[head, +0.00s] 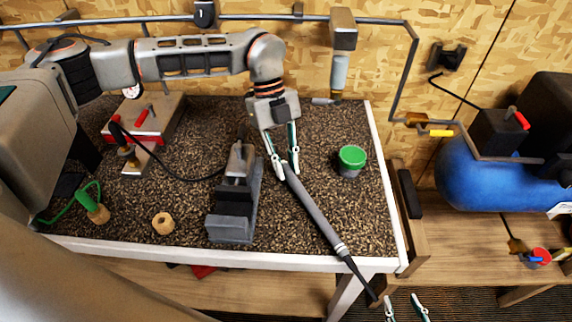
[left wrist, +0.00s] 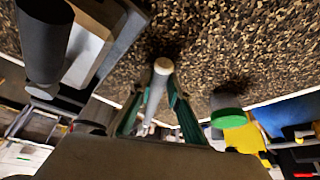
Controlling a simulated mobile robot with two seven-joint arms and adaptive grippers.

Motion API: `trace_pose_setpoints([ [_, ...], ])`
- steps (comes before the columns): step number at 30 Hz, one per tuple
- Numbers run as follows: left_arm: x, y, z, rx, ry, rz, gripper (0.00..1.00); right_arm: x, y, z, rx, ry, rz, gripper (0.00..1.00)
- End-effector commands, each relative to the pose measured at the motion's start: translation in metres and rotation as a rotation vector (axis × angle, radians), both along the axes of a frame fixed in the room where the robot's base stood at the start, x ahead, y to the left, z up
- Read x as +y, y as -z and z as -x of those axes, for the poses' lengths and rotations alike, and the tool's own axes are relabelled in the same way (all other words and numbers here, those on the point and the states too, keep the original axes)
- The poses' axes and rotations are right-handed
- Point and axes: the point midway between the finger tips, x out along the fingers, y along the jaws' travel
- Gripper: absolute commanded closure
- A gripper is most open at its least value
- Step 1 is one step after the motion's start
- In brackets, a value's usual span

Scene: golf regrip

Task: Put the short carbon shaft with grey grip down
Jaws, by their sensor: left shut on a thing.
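The short carbon shaft with grey grip (head: 314,215) slants down and right over the bench. Its black shaft end (head: 359,276) reaches past the bench's front edge. My left gripper (head: 288,167) is shut on the grey grip near its upper end. In the left wrist view, the round end of the grip (left wrist: 162,67) sticks out between the two green-sided fingers. I cannot tell whether the grip touches the bench top. My right gripper (head: 405,304) shows only its fingertips at the bottom edge; they are spread apart with nothing between them.
A grey vise (head: 233,200) stands just left of the grip. A green-lidded jar (head: 351,160) is to the right. A wooden ring (head: 163,223) lies front left on the speckled bench top (head: 290,245). A blue tank (head: 485,180) stands beyond the bench at right.

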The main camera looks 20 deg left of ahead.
Motion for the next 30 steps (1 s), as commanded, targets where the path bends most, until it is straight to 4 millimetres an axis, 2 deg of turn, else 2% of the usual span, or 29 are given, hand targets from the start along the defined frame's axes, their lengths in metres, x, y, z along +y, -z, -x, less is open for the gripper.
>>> trace_pose_setpoints([
  [3, 0.0, 0.008, 0.0, 0.0, 0.0, 0.001, 1.0, 0.0, -0.002, 0.0, -0.002, 0.0, -0.001, 0.6],
  [13, 0.0, 0.011, 0.0, 0.0, 0.0, 0.0, 1.0, 0.0, 0.0, 0.0, -0.002, 0.0, -0.001, 0.6],
  [14, 0.0, 0.011, 0.0, -0.001, 0.001, 0.001, 0.78, 0.0, 0.0, 0.0, -0.002, 0.0, -0.001, 0.6],
  [15, 0.0, 0.011, 0.0, -0.001, 0.001, 0.001, 0.67, 0.0, 0.0, 0.0, -0.001, 0.0, 0.0, 0.6],
  [16, 0.0, 0.011, 0.0, -0.001, 0.001, 0.001, 0.66, 0.0, 0.0, 0.0, -0.001, 0.0, 0.0, 0.6],
  [25, 0.0, 0.01, 0.0, -0.001, 0.001, 0.001, 0.66, 0.0, 0.0, 0.0, 0.0, 0.0, 0.0, 0.6],
  [30, 0.003, 0.0, -0.004, -0.004, 0.0, 0.001, 0.66, 0.0, 0.001, 0.0, 0.001, 0.0, 0.0, 0.6],
])
